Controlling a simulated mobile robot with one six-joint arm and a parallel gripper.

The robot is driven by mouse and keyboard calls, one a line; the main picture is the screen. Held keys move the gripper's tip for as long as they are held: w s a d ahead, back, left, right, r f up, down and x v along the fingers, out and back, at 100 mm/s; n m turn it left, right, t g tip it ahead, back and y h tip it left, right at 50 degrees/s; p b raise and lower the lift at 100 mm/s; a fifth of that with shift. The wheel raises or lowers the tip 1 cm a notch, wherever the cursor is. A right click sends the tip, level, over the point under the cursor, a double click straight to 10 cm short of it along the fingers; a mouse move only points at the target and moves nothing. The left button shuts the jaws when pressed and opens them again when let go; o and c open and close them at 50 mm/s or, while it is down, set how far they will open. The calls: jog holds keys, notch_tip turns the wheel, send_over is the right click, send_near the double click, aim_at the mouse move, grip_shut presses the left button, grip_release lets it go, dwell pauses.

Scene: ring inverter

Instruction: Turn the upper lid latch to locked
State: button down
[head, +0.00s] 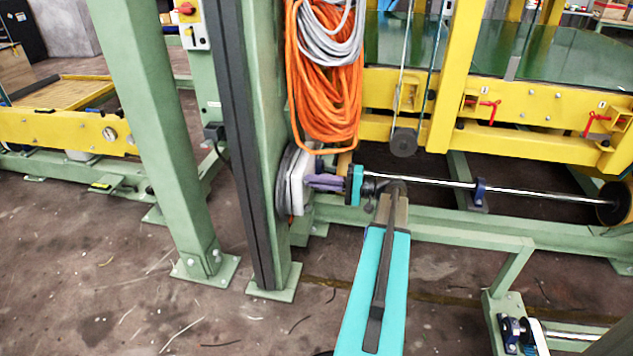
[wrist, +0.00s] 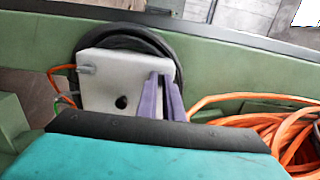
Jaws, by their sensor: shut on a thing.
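A pale grey lid (wrist: 112,82) sits on a round black housing in the wrist view. It also shows edge-on in the head view (head: 295,182), on the green post. My gripper (wrist: 160,80) has two purple fingers that meet the lid's right side in the wrist view, which is its upper side in the head view. In the head view my gripper (head: 310,182) reaches left to the lid. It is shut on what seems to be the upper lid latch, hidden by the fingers. Its turn angle cannot be seen. A small grey latch (wrist: 87,70) shows at the opposite edge.
Orange cable coils (head: 325,90) hang just above my gripper, with a grey coil (head: 335,35) over them. A shiny shaft (head: 520,192) and yellow beams (head: 540,100) lie to the right. Green posts (head: 165,130) stand left. The floor in front is mostly clear.

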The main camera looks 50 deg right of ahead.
jog(key=shift+d, duration=0.15)
jog(key=c, duration=1.9)
grip_release()
jog(key=shift+r+p, duration=0.45)
jog(key=shift+r, duration=0.4)
jog(key=s+a+r+p, duration=0.3)
jog(key=s+a+p, duration=0.1)
jog(key=s+a, duration=0.6)
jog(key=shift+s+a+r, duration=0.15)
jog(key=shift+s+a, duration=0.05)
jog(key=shift+s, duration=1)
